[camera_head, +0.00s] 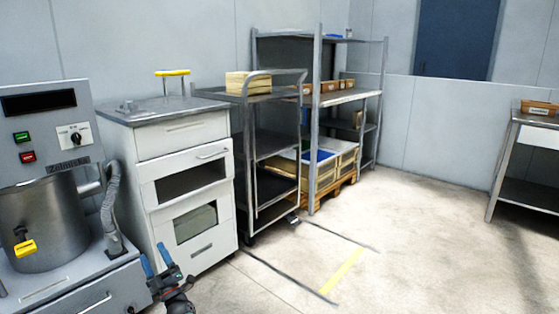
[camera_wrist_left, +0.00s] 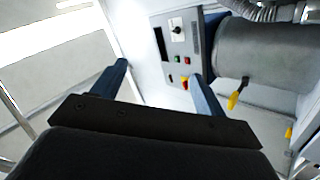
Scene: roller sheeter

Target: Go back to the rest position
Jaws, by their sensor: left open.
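My left gripper (camera_head: 158,262) is low in the head view, in front of the white cabinet, with its blue fingers apart and nothing between them. In the left wrist view the same gripper (camera_wrist_left: 160,85) shows its two blue fingers wide open and empty. Beyond them is the grey machine's control panel (camera_wrist_left: 178,50) with coloured buttons, and a metal drum (camera_wrist_left: 275,55) with a yellow-tipped handle. My right gripper is in neither view.
The mixer-like machine (camera_head: 40,180) stands at the left, beside the white cabinet (camera_head: 185,180) with a yellow handle on top. A wheeled rack (camera_head: 262,150) and a shelf (camera_head: 316,110) stand behind. A table (camera_head: 535,128) is at the right. The middle floor is clear.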

